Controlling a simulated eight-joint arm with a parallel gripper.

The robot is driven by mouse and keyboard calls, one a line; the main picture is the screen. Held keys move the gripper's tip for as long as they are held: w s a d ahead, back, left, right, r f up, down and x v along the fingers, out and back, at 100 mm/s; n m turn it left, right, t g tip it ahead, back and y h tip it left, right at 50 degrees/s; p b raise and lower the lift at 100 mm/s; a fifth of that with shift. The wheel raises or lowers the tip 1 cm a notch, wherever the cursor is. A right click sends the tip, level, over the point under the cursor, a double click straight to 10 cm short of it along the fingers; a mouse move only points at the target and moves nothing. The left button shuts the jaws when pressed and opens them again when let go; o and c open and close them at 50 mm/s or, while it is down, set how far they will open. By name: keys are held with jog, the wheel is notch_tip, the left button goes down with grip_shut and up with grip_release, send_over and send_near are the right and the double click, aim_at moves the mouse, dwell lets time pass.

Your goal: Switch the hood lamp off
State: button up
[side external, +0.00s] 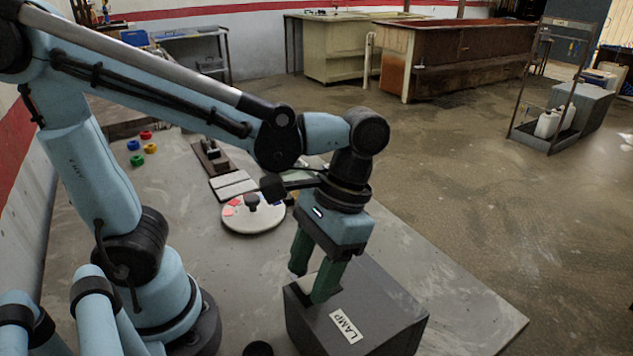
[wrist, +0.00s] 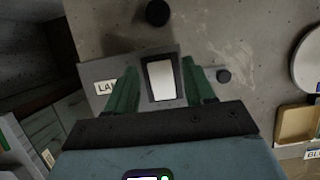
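The lamp box (side external: 385,312) is a dark grey block with a white LAMP label, near the front edge of the grey table. The label partly shows in the wrist view (wrist: 103,87). A pale rocker switch (wrist: 160,80) in a dark frame sits on the box's top face. My gripper (side external: 313,283) points down at the box with its green fingers apart. In the wrist view my gripper (wrist: 159,68) has one finger on each side of the switch, with nothing held between them. I cannot tell whether the fingertips touch the box, or which way the switch is set.
A white round plate (side external: 240,218) with coloured pieces and a dark knob lies behind the gripper. Several coloured rings (side external: 145,134) lie farther back on the table. A tan tray (wrist: 297,124) shows at the wrist view's right. The table's right side is clear.

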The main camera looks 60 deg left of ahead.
jog(key=shift+r, duration=0.1)
jog(key=v, duration=1.2)
dwell(0.4)
jog(key=w+a+f+t, duration=0.4)
jog(key=a+f+t, duration=0.6)
jog(key=t, duration=0.1)
jog(key=shift+w+a+f, duration=0.15)
jog(key=shift+w+a, duration=0.2)
jog(key=shift+a, duration=0.05)
